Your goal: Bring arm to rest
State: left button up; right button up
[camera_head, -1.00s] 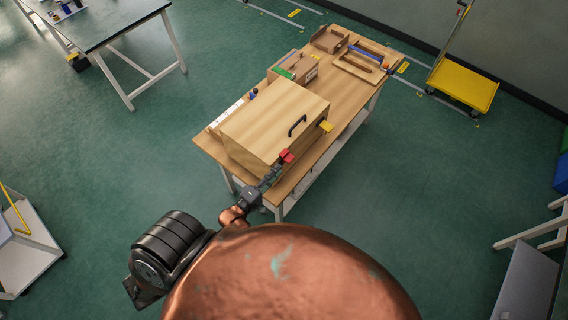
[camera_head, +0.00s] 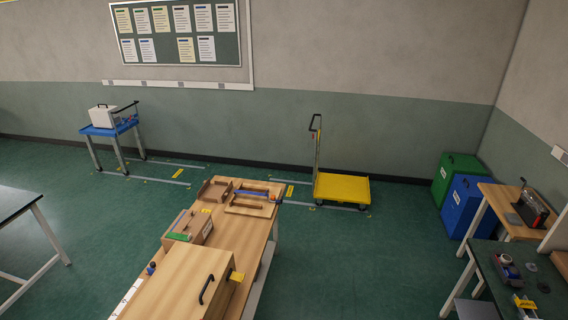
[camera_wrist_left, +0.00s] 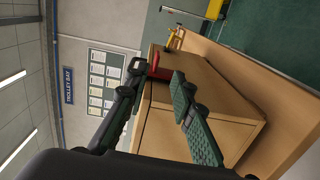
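My left gripper (camera_wrist_left: 156,74) shows only in the left wrist view. Its two dark fingers stand apart, with nothing seen clamped between them. A red tab (camera_wrist_left: 160,68) shows between and beyond the fingertips, by the edge of a wooden box (camera_wrist_left: 215,85). Whether a finger touches the tab or box I cannot tell. In the head view the same box (camera_head: 185,283), with a black handle (camera_head: 206,289), stands on a wooden table (camera_head: 258,235). No arm of mine shows in the head view, and my right gripper is in neither current view.
A cardboard box (camera_head: 190,226) and wooden trays (camera_head: 250,203) are farther back on the table. Beyond are a yellow trolley (camera_head: 342,188) and a blue cart (camera_head: 108,128). Blue (camera_head: 462,205) and green bins (camera_head: 455,174) and a bench (camera_head: 510,205) are at right. Green floor between is clear.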

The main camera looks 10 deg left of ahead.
pick_arm(q)
jog(key=d+m+g+h, duration=0.2)
jog(key=d+m+g, duration=0.4)
jog(key=d+m, duration=0.3)
jog(key=s+a+r+m+g+y, duration=0.1)
jog(key=s+a+m+g+y, duration=0.1)
jog(key=s+a+m+g, duration=0.45)
jog(key=s+a+r+m+g+y, duration=0.1)
jog(key=s+a+g+y, duration=0.15)
jog(key=s, duration=0.65)
notch_tip(320, 180, down, 35)
jog(key=s+b, duration=0.2)
jog(key=b, duration=0.4)
pick_arm(e)
notch_tip(320, 180, down, 12)
jog(key=s+b, duration=0.1)
jog(key=b, duration=0.4)
jog(key=shift+b, duration=0.35)
pick_arm(q)
jog(key=s+f+m+g, duration=0.1)
jog(key=s+f, duration=1.9)
jog(key=f, duration=0.4)
jog(key=shift+d+f+g, duration=0.25)
jog(key=shift+d+g, duration=0.15)
pick_arm(e)
jog(key=shift+r, duration=0.1)
jog(key=shift+c, duration=0.6)
